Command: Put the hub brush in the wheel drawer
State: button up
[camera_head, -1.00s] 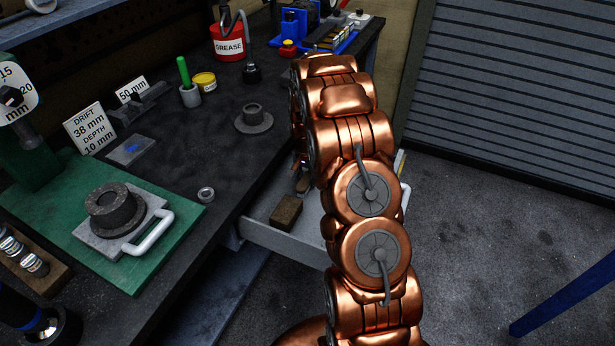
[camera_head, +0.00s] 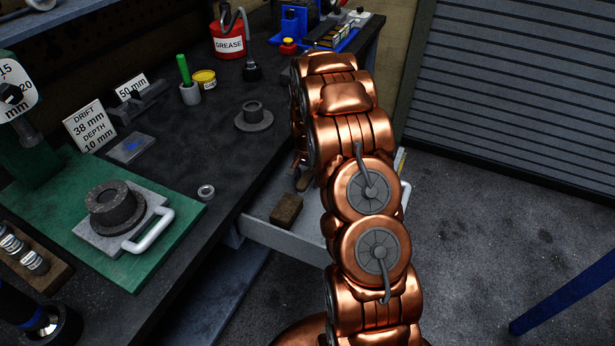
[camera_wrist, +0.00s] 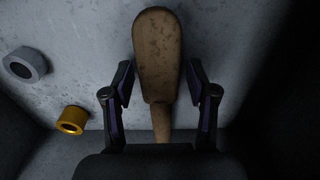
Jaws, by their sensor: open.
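The hub brush (camera_wrist: 158,60), a brown wooden piece with a wide rounded end and a narrow neck, is in the wrist view over the pale grey floor of the open drawer (camera_head: 290,243). My gripper (camera_wrist: 162,88) is open, with one finger on each side of the brush near its neck. Dark gaps show between the fingers and the wood. The bristles and the end of the handle are hidden. In the head view my copper arm covers the gripper and much of the drawer; a small brown part (camera_head: 304,183) shows beside it.
A brown block (camera_head: 287,210) lies in the drawer's near left part. The wrist view shows a grey ring (camera_wrist: 25,66) and a brass ring (camera_wrist: 72,120) left of the gripper. The dark workbench (camera_head: 190,150) edge runs along the drawer's left. Open floor lies right.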

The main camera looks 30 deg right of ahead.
notch_tip(320, 180, up, 12)
jog(key=b, duration=0.3)
jog(key=shift+a+r, duration=0.15)
jog(key=shift+a, duration=0.05)
jog(key=s+a+r+n, duration=0.3)
jog(key=s+a+r, duration=0.2)
jog(key=s+a, duration=0.3)
jog(key=s+a+r+n, duration=0.3)
jog(key=s+a+r, duration=0.1)
jog(key=s+a, duration=0.4)
jog(key=s+a+n+g, duration=0.1)
jog(key=s+a+n, duration=0.2)
jog(key=s, duration=0.8)
jog(key=s+a+n, duration=0.2)
jog(key=s+a, duration=0.2)
jog(key=s, duration=0.6)
jog(key=shift+s+a+n+g, duration=0.25)
jog(key=shift+s+n+g, duration=0.15)
